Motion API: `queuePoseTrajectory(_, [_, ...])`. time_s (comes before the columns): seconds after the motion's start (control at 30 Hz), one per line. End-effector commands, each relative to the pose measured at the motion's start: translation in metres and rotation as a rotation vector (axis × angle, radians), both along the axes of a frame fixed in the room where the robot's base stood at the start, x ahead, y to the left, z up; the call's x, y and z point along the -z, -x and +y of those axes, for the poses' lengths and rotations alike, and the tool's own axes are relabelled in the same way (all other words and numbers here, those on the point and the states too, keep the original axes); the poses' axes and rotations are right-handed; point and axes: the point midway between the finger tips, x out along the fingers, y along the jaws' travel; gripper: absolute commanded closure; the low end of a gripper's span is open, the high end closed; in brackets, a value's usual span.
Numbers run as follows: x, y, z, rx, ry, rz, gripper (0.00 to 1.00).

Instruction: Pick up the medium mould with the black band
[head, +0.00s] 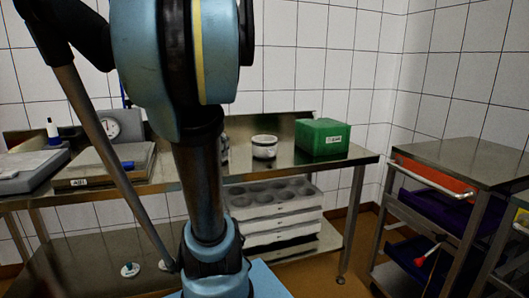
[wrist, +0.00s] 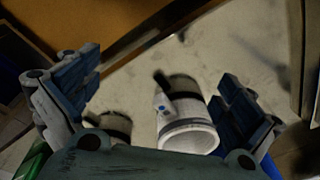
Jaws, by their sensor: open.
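My gripper (wrist: 162,68) is open, with one blue-padded finger at each side of the wrist view. A white round mould (wrist: 187,128) with a dark band below its rim, blue dots and a dark tab shows between the fingers, nearer the right one, apparently untouched. A second pale mould (wrist: 116,124) with a dark band is at its left, partly hidden by my gripper body. In the head view, a white mould with a dark band (head: 264,148) stands on the steel table (head: 345,160). Another item beside my arm is mostly hidden. I cannot tell which mould is the medium one.
A green box (head: 323,137) stands right of the mould on the table. Stacked grey mould trays (head: 272,222) are below. A steel cart (head: 455,165) with red and purple trays stands at right.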

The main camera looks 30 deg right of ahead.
Motion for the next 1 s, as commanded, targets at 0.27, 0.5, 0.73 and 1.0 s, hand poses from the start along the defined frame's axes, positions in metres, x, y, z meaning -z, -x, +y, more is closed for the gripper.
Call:
queuePoseTrajectory(0.27, [-0.067,-0.055,-0.096,0.509,-0.045,0.024,0.0])
queuePoseTrajectory(0.5, [-0.107,-0.083,-0.192,0.941,-0.077,0.042,0.0])
queuePoseTrajectory(0.73, [-0.128,-0.092,-0.268,1.262,-0.097,0.056,0.0])
queuePoseTrajectory(1.0, [-0.129,-0.092,-0.298,1.394,-0.104,0.06,0.0])
